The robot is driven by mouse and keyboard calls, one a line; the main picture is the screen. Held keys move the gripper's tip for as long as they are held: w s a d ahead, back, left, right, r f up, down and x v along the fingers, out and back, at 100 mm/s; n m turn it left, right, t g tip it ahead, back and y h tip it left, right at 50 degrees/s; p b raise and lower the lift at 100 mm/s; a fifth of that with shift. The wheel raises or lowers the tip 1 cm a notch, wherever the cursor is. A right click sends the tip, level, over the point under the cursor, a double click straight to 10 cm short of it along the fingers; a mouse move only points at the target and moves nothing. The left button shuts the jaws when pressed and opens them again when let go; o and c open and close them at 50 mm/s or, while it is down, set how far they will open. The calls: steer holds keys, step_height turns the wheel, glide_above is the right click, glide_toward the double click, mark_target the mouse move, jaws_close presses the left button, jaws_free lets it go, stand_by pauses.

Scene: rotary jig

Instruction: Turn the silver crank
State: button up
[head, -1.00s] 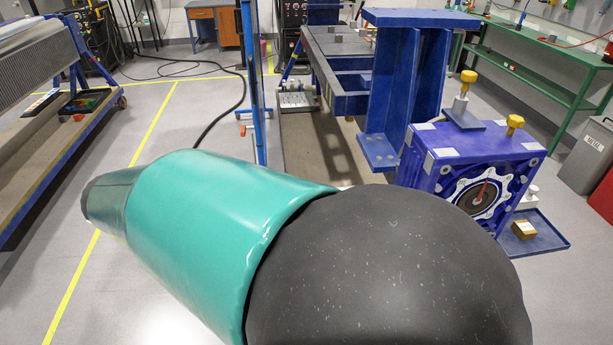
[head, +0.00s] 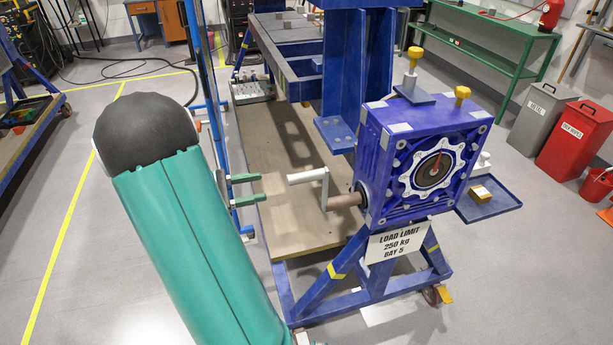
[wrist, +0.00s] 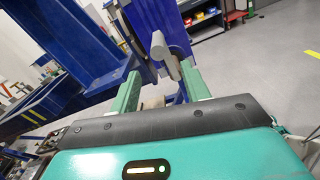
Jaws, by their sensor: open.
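The silver crank (head: 308,177) sticks out from the left side of the blue gearbox (head: 385,165), its handle pointing left and its arm dropping to a brownish shaft (head: 346,201). My gripper (head: 263,187) is open and empty just left of the handle's free end, with a small gap between in the head view. In the wrist view the crank handle (wrist: 172,62) shows between the two green fingers of my gripper (wrist: 162,70), beyond or near the tips; its exact depth there is hard to tell. The gearbox face carries a round dial (head: 434,169) with a red pointer.
A blue upright bracket (head: 350,75) stands behind the crank. A blue post (head: 208,100) stands close behind my wrist. A blue tray (head: 505,197) with a small box is at right. A load-limit sign (head: 396,240) hangs on the wheeled frame.

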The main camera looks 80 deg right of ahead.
mark_target(324, 173)
steer(key=x, duration=1.4)
steer(key=shift+d+r, duration=0.1)
steer(key=shift+w, duration=0.1)
jaws_close()
stand_by(0.9)
